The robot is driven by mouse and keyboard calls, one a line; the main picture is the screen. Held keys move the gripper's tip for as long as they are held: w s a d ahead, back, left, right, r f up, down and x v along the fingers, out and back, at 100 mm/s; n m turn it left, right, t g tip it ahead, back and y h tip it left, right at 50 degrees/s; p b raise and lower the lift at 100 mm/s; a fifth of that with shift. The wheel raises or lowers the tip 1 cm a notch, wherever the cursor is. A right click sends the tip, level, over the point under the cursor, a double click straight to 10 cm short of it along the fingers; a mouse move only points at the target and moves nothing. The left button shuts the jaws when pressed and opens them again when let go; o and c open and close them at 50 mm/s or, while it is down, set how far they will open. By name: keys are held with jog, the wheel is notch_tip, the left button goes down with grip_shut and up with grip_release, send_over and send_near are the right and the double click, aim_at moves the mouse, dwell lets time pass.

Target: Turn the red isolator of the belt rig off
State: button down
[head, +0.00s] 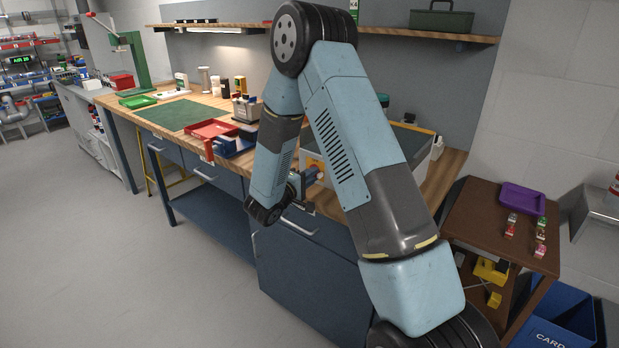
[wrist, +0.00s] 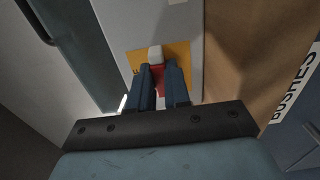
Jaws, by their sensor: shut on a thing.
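The belt rig (head: 405,137) sits on the right part of the wooden bench, largely behind my arm in the head view. Its front panel carries a yellow plate, which also shows in the wrist view (wrist: 180,52). The red isolator (wrist: 158,78) is on this plate, with a pale block (wrist: 154,53) at its far end. My gripper (wrist: 166,72) is shut on the isolator, one dark finger on each side. In the head view my gripper (head: 308,178) is at the rig's front face. The fingers hide much of the isolator, and I cannot tell its switch position.
A blue drawer front with a handle (head: 299,226) lies just below my gripper. A red tray (head: 213,129) and a green mat (head: 186,115) are on the bench to the left. A brown trolley (head: 480,218) with a purple tray stands to the right. The floor at left is clear.

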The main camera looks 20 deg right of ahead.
jog(key=shift+a+f, duration=0.1)
jog(key=shift+a, duration=0.1)
jog(key=shift+d, duration=0.1)
jog(key=shift+s+n, duration=0.1)
jog(key=shift+n, duration=0.2)
jog(key=n, duration=0.4)
jog(key=shift+r, duration=0.25)
jog(key=n, duration=0.5)
jog(key=shift+r, duration=0.15)
jog(key=n, duration=0.4)
jog(key=shift+w+a+r, duration=0.1)
jog(key=shift+w+a, duration=0.1)
jog(key=shift+w, duration=0.15)
jog(key=shift+w+n, duration=0.15)
jog(key=shift+n, duration=1.95)
jog(key=shift+r, duration=0.1)
